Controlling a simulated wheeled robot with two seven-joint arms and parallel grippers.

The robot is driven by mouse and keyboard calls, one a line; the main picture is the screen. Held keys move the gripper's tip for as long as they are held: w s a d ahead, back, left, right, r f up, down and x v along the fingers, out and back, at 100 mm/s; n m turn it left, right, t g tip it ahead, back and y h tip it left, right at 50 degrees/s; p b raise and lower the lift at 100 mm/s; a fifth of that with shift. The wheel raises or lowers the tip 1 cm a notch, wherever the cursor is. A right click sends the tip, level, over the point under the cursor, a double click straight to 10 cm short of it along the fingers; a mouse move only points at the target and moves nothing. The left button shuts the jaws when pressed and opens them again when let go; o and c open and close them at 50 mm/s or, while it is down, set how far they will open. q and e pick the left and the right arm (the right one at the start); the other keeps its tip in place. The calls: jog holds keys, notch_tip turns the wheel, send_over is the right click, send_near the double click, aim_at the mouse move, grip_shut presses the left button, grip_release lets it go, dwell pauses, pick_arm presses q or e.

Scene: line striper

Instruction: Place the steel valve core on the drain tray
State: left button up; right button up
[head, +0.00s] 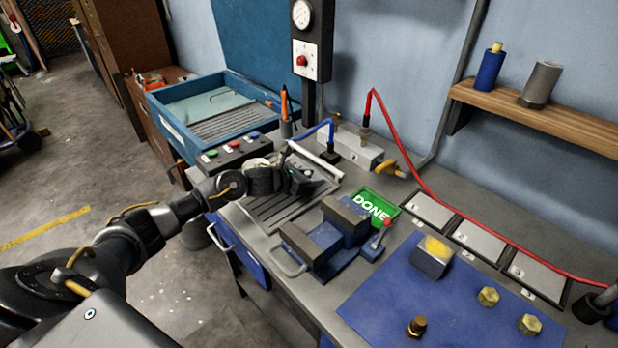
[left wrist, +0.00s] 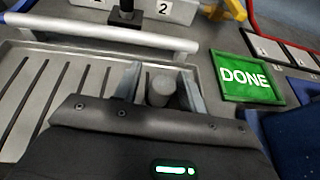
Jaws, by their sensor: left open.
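The drain tray (head: 268,213) is a grey slatted metal tray on the bench, left of the blue vise; its slats also show in the left wrist view (left wrist: 22,92). My left gripper (head: 318,180) reaches over the tray. In the left wrist view its two fingers (left wrist: 160,88) are open, one on each side of a short grey cylinder, the steel valve core (left wrist: 160,91). The core appears upright over the tray's right part; I cannot tell whether the fingers touch it. In the head view the gripper hides the core. My right gripper is not in view.
A vise (head: 325,238) and a green DONE sign (head: 372,207) stand right of the tray. A silver bar (left wrist: 110,32) crosses behind it. A blue mat (head: 395,300) holds brass fittings and a metal block (head: 432,260). A red hose (head: 420,185) runs across the bench back.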

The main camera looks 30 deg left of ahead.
pick_arm(q)
jog(key=shift+r+p, duration=0.3)
jog(key=b+v, duration=0.1)
jog(key=v, duration=0.4)
jog(key=b+v, duration=0.2)
jog(key=v, duration=0.3)
jog(key=shift+s+a+f, duration=0.1)
jog(key=shift+s+a, duration=0.05)
jog(key=shift+s, duration=0.15)
jog(key=shift+s+a+r, duration=0.2)
jog(key=shift+s+r, duration=0.2)
jog(key=shift+s, duration=0.15)
